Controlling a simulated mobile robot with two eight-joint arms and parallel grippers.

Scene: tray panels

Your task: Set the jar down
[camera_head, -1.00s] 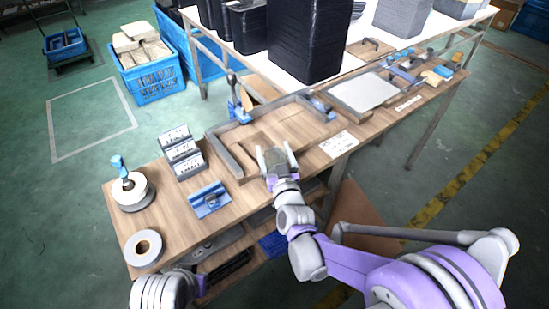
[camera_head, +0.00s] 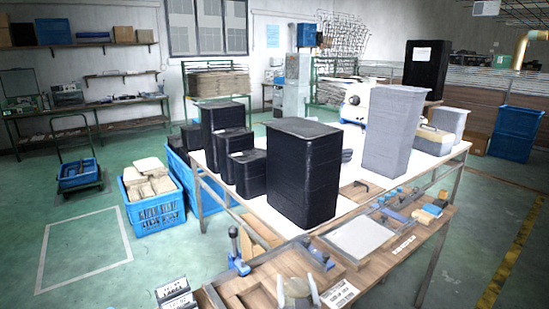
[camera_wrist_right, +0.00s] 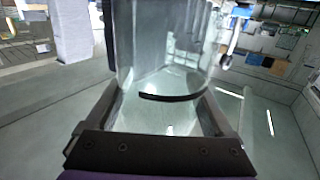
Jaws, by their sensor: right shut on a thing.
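My right gripper (camera_head: 298,287) shows at the bottom edge of the head view, over the front of the wooden workbench (camera_head: 258,298). In the right wrist view, its two dark fingers (camera_wrist_right: 160,98) are on either side of a clear, see-through jar (camera_wrist_right: 165,45) and are shut on it. A dark curved band crosses the jar's near end. The jar's far end runs out of the top of that view. In the head view I cannot make the jar out clearly. My left gripper is not in view.
A white table (camera_head: 355,203) behind the bench carries tall black bins (camera_head: 303,180) and a grey bin (camera_head: 394,130). A blue crate (camera_head: 157,210) stands on the floor.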

